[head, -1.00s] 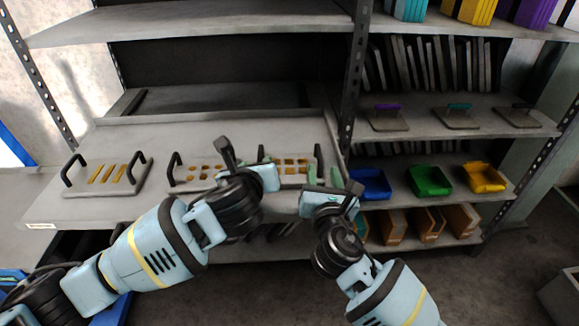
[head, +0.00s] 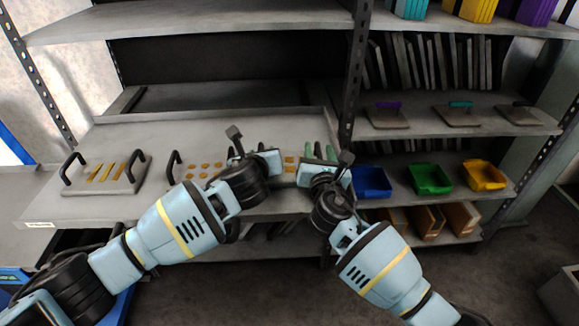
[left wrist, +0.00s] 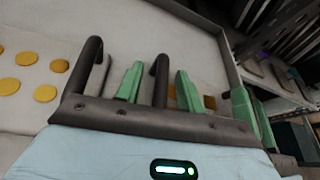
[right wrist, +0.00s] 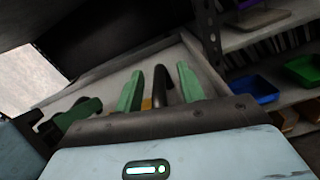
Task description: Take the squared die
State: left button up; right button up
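The squared die (head: 290,165) lies on the shelf board, mostly hidden behind my grippers in the head view, with a few gold squares showing. My left gripper (head: 264,148) is at its left end. In the left wrist view a black handle (left wrist: 160,78) stands between my two green fingers, with gaps on both sides. My right gripper (head: 320,151) is at its right end. In the right wrist view another black handle (right wrist: 162,85) stands between the open fingers. A bit of gold (right wrist: 147,104) shows beside it. I cannot tell whether any finger touches a handle.
The die with round gold spots (head: 203,168) is close on the left; its near handle (left wrist: 88,66) stands beside my left gripper. The die with gold bars (head: 105,174) lies farther left. A shelf post (head: 350,90) and a blue bin (head: 371,182) are close on the right.

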pick_arm(q)
grip_shut()
pick_arm(e)
grip_shut()
dwell(1.1)
